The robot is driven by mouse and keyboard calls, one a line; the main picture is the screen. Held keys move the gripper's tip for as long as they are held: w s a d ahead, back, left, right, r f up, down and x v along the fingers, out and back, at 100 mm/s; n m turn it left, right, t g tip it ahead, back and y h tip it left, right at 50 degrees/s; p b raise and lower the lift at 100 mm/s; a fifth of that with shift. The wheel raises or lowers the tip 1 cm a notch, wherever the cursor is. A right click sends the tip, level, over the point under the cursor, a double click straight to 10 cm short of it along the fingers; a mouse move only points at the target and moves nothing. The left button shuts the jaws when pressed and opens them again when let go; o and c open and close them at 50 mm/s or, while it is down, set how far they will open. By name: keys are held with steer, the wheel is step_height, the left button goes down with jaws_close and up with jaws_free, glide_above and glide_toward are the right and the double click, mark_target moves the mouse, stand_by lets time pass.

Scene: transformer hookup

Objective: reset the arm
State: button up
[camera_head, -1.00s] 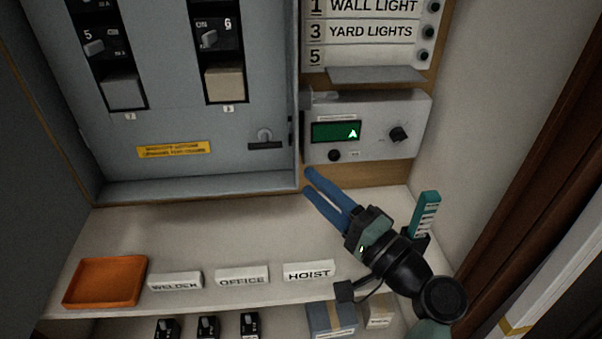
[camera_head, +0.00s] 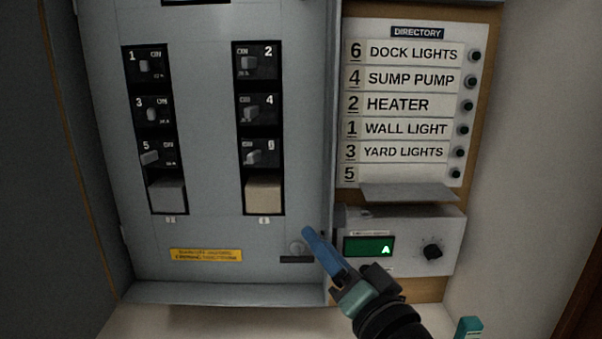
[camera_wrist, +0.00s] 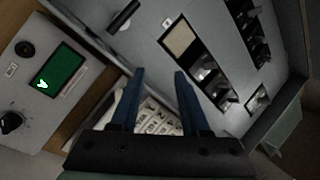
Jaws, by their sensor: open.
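My gripper (camera_head: 310,236) has blue fingers and is in front of the lower right of the grey breaker panel (camera_head: 220,230), by the green-screened unit (camera_head: 405,218). In the wrist view my gripper (camera_wrist: 158,78) is open, with a clear gap between its fingertips and nothing between them. In the head view the fingers overlap one another. The panel has numbered breaker switches in two columns and a yellow label (camera_head: 206,255). The unit has a black knob (camera_head: 432,252) and a screen (camera_head: 370,246).
A directory board (camera_head: 405,105) with labelled strips and black buttons is above the unit, and a thin grey ledge (camera_head: 408,192) sits between them. A pale wall (camera_head: 530,150) stands at the right. A shelf surface (camera_head: 220,320) is below the panel.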

steer(key=s+a+r+n+t+h+p, duration=0.1)
steer(key=s+r+n+t+h, duration=0.15)
steer(key=s+r, duration=0.55)
steer(key=s+a+r+n+t+h, duration=0.1)
steer(key=s+a+r+t+h, duration=0.2)
steer(key=r, duration=0.9)
steer(key=s+r+n+t+h+p, duration=0.1)
steer(key=s+r+t+h, duration=0.1)
steer(key=s+r+t, duration=0.6)
step_height(320, 180, up, 16)
steer(key=w+g+p, duration=0.2)
steer(key=g+p, duration=0.1)
steer(key=p, duration=1)
steer(key=shift+d+f+p, duration=0.15)
steer(key=shift+p, duration=0.2)
